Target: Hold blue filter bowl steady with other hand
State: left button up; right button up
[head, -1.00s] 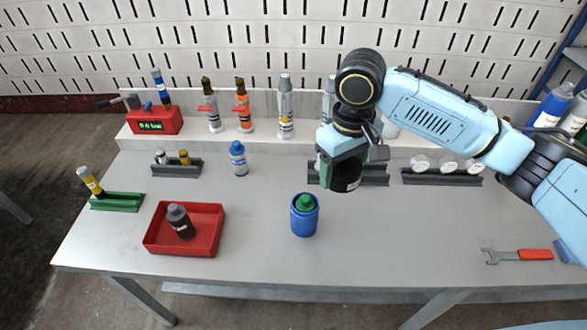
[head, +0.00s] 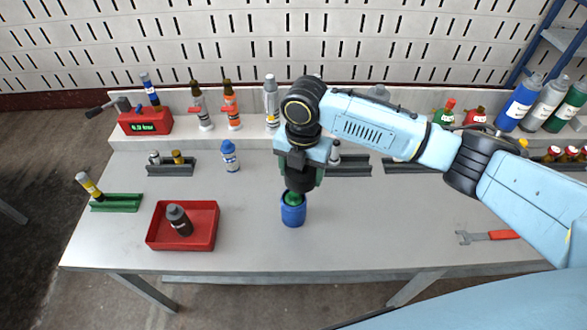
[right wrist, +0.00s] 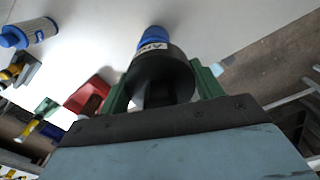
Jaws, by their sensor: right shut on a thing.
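The blue filter bowl (head: 293,216) stands upright on the grey table, with a green part (head: 293,197) in its mouth. My right gripper (head: 300,172) points down directly above the bowl. It is shut on a black cylindrical part (head: 299,184), which is close over the green part; I cannot tell whether they touch. In the right wrist view the black part (right wrist: 163,75) sits between the green fingers, and the blue bowl (right wrist: 152,37) shows beyond it, partly hidden. My left gripper is not in view, and no gripper is seen on the bowl.
A red tray (head: 205,240) with a dark bottle (head: 178,220) lies left of the bowl. The table between tray and bowl is clear.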

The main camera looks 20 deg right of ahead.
aim_at(293, 193)
jog(key=n, duration=0.2)
jog(key=n+p, duration=0.1)
jog(key=n, duration=0.1)
jog(key=a+n, duration=0.1)
jog(key=n, duration=0.1)
jog(key=shift+w+a+f+p, duration=0.1)
jog(key=shift+f+p, duration=0.2)
jog(key=shift+f, duration=0.05)
jog(key=n, duration=0.4)
jog(key=shift+a+f+p, duration=0.3)
jog(key=shift+f+p, duration=0.1)
jog(key=shift+r+p, duration=0.1)
jog(key=shift+p, duration=0.25)
jog(key=shift+f+b, duration=0.65)
jog(key=shift+f, duration=0.55)
jog(key=shift+p, duration=0.75)
jog(key=shift+f+b, duration=1.2)
jog(key=shift+f, duration=0.6)
